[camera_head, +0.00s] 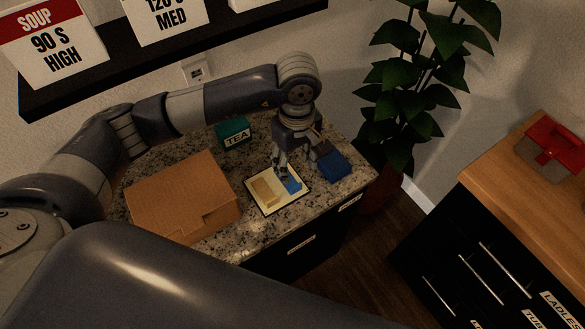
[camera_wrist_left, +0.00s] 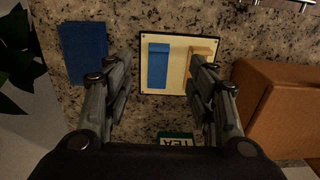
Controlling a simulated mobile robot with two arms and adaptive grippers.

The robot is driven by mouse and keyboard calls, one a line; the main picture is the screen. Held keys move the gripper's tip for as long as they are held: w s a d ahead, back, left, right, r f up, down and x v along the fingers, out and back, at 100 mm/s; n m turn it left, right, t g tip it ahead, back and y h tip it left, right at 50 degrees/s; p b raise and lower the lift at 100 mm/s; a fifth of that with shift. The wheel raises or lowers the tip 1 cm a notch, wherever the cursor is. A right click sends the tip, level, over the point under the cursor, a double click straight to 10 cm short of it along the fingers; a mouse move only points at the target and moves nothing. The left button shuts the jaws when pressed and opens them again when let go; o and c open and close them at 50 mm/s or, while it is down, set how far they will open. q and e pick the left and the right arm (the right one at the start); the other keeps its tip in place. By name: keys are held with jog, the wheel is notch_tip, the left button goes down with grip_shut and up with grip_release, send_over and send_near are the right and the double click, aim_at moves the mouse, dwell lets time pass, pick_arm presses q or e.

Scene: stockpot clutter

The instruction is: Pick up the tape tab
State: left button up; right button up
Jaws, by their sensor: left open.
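A cream pad with a dark edge (camera_head: 286,199) lies on the speckled counter. It also shows in the wrist view (camera_wrist_left: 178,72). On it are a tan piece (camera_head: 265,191) and a blue piece (camera_head: 294,186), side by side. In the wrist view the blue piece (camera_wrist_left: 158,66) lies between the finger lines, and the tan piece (camera_wrist_left: 204,51) is partly hidden by the right-hand finger. I cannot tell which piece is the tape tab. My left gripper (camera_head: 284,172) is open and empty, pointing down over the pad at the blue piece. My right gripper is not in view.
A dark blue block (camera_head: 335,166) lies right of the pad. A brown box (camera_head: 183,196) stands to its left, and a green TEA box (camera_head: 233,132) behind. A plant (camera_head: 425,75) stands beyond the counter. A wooden-topped cabinet (camera_head: 525,190) with a red item (camera_head: 553,150) is at right.

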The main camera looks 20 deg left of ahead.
aim_at(295, 186)
pick_arm(q)
jog(key=f, duration=0.1)
jog(key=s+f+p, duration=0.1)
jog(key=f, duration=0.1)
jog(key=shift+f, duration=0.2)
jog(key=shift+w+f, duration=0.1)
jog(key=shift+f, duration=0.2)
jog(key=shift+w+f, duration=0.2)
jog(key=shift+f, duration=0.1)
jog(key=f+p, duration=0.2)
jog(key=f, duration=0.2)
jog(key=shift+w+p, duration=0.2)
jog(key=shift+p, duration=0.2)
jog(key=shift+f, duration=0.3)
jog(key=shift+w+f, duration=0.1)
jog(key=c, duration=0.8)
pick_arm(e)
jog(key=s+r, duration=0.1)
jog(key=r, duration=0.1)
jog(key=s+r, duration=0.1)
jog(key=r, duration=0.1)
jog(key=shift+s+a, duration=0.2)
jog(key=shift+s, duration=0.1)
